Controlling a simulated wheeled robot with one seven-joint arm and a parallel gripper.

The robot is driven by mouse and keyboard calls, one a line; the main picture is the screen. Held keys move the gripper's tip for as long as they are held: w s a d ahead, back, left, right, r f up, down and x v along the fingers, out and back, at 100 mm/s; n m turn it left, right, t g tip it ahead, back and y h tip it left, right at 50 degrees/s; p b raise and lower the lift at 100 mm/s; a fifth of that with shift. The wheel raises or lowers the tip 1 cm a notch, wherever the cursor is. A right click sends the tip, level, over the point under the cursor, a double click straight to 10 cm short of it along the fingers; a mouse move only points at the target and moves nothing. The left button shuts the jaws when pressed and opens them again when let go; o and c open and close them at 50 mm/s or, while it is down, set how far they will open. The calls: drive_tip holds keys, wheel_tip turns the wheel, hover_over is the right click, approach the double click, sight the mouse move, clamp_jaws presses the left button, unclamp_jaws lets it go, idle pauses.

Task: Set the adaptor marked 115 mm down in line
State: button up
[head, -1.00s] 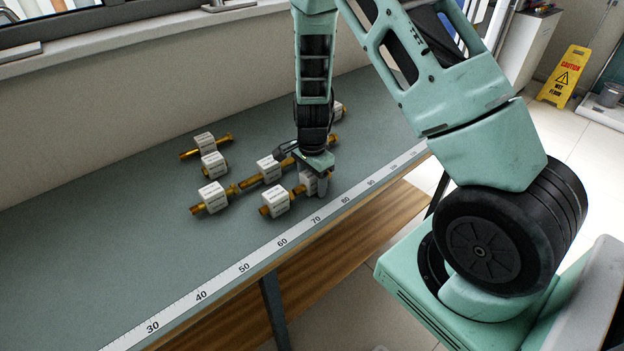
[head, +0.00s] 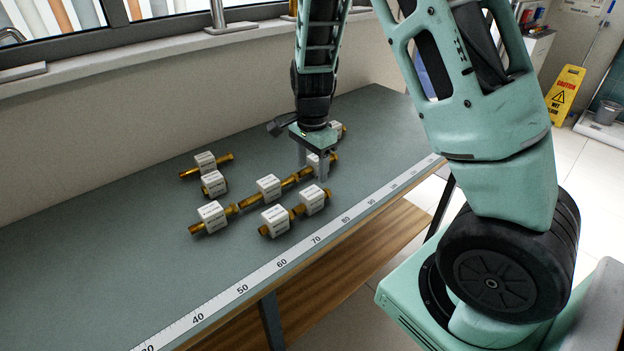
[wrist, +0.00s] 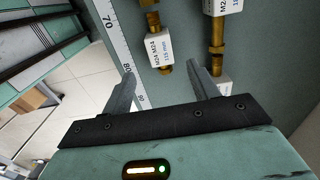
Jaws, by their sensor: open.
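The adaptor marked 115 mm (wrist: 158,50) has a white label block with brass ends and reads M24 M24 in the wrist view. In the head view it appears to be the right one (head: 312,199) of the front pair. It lies flat, end to end with another adaptor (head: 275,220); their brass ends look to meet. My gripper (head: 313,170) is open and empty, raised above the table. In the wrist view its fingers (wrist: 164,72) are apart, with the 115 mm adaptor just beyond them.
Behind is a row of adaptors, at left (head: 212,214), middle (head: 268,187) and right (head: 316,163), the last partly hidden by my fingers. More lie farther back (head: 205,163), (head: 213,184). A ruler strip (head: 281,263) runs along the front edge. The table's left is clear.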

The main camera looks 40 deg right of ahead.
drive_tip(key=shift+a+r, duration=0.2)
drive_tip(key=shift+r, duration=0.15)
drive_tip(key=s+a+r+n+y, duration=0.1)
drive_tip(key=s+a+r+n, duration=0.1)
drive_tip(key=s+a+n, duration=0.3)
drive_tip(key=a+r+n, duration=0.2)
drive_tip(key=a+n, duration=0.1)
drive_tip(key=a, duration=0.4)
drive_tip(key=s+a+r+n, duration=0.2)
drive_tip(key=s+a+n, duration=0.4)
drive_tip(key=s+n, duration=0.2)
drive_tip(key=s+a+r+n, duration=0.3)
drive_tip(key=s+a+n, duration=0.3)
drive_tip(key=s+n, duration=0.3)
drive_tip(key=shift+s+r, duration=0.35)
drive_tip(key=shift+s, duration=0.8)
